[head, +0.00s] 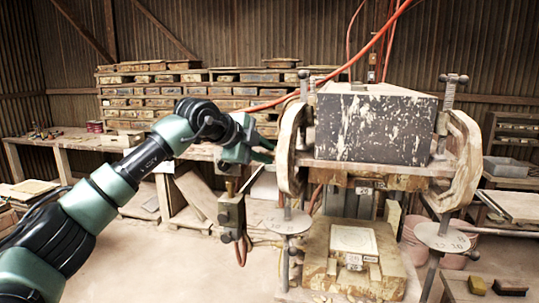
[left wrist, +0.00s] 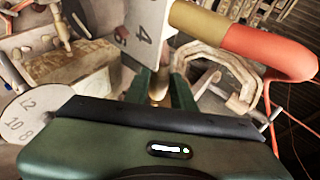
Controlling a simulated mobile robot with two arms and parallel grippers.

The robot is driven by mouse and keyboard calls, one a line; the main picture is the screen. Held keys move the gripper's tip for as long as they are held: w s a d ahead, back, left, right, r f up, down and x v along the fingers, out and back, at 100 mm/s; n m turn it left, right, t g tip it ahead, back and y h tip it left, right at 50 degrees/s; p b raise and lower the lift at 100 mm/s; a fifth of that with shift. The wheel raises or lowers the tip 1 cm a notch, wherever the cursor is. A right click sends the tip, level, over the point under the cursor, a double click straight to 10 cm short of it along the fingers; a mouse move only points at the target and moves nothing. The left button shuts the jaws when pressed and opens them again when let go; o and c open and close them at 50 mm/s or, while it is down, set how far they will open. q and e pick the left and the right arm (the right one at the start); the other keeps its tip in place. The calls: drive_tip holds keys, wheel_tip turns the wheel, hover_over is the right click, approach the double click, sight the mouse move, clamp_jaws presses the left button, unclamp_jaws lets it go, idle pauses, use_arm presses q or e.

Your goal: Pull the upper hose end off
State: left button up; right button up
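My left gripper (head: 264,151) is beside the left side of the press, above a small block (head: 231,213) with a brass fitting on top. In the left wrist view its two green fingers (left wrist: 162,88) stand apart, with a small brass-coloured piece showing between them; I cannot tell whether they touch it. An orange hose (left wrist: 265,50) with a tan end sleeve (left wrist: 200,22) crosses the upper right of that view, apart from the fingers. In the head view the orange hose (head: 345,66) runs down from the upper right and passes behind my gripper. My right gripper is not in view.
The press has a dark splattered block (head: 375,128), clamps, and a numbered round plate (head: 287,221) on its left post. Reddish hoses (head: 240,250) hang below the small block. Shelves (head: 180,90) and a bench stand behind. The floor at left front is clear.

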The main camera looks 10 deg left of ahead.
use_arm(q)
drive_tip(key=o, duration=0.3)
drive_tip(key=shift+a, duration=0.3)
drive_tip(key=shift+s+a+r+b, duration=0.1)
drive_tip(key=shift+s+r+b, duration=0.05)
drive_tip(key=shift+s+b, duration=0.3)
drive_tip(key=b+v, duration=0.3)
drive_tip(key=v, duration=0.4)
drive_tip(key=shift+w+a, duration=0.1)
